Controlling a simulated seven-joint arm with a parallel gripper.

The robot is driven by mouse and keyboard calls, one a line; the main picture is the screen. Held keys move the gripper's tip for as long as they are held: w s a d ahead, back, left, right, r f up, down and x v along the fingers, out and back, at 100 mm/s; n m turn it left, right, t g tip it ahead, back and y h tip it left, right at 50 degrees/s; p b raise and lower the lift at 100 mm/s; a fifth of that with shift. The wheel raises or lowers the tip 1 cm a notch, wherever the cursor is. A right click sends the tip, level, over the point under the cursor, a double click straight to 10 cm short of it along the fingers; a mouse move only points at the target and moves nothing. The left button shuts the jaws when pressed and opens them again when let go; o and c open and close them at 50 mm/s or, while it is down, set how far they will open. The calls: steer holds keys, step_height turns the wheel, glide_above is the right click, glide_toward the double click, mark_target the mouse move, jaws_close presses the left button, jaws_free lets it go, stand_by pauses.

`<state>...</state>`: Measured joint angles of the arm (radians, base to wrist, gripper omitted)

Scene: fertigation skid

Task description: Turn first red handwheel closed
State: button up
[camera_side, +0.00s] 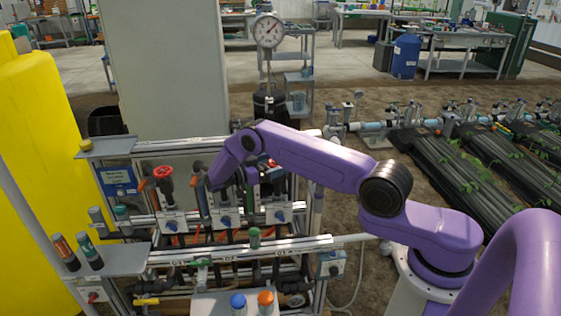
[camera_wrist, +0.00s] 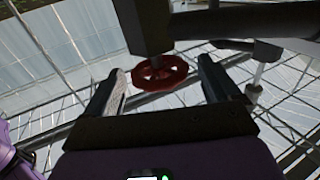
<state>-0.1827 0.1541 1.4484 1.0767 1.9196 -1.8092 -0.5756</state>
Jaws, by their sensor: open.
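A red handwheel (camera_side: 163,172) stands on the far left of the skid's valve row in the side view, clear of my arm. More red shows at a valve (camera_side: 268,163) farther right, partly hidden behind my arm. In the wrist view, a red handwheel (camera_wrist: 172,80) sits on a dark valve body and lies between the fingers of my gripper (camera_wrist: 160,66). The fingers are open, one to each side of the wheel, with gaps showing. I cannot tell how deep the wheel is between them. In the side view, my fingertips are hard to make out among the valves.
A grey shelf with coloured bottles (camera_side: 90,250) stands at front left, beside a yellow tank (camera_side: 30,150). A pressure gauge (camera_side: 268,31) rises behind the skid. Metal rails and pipes (camera_side: 240,244) crowd the space below the valves. A dark pipe (camera_wrist: 240,22) crosses above the wheel in the wrist view.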

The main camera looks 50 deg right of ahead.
steer(key=shift+v, duration=0.75)
step_height(320, 180, up, 7)
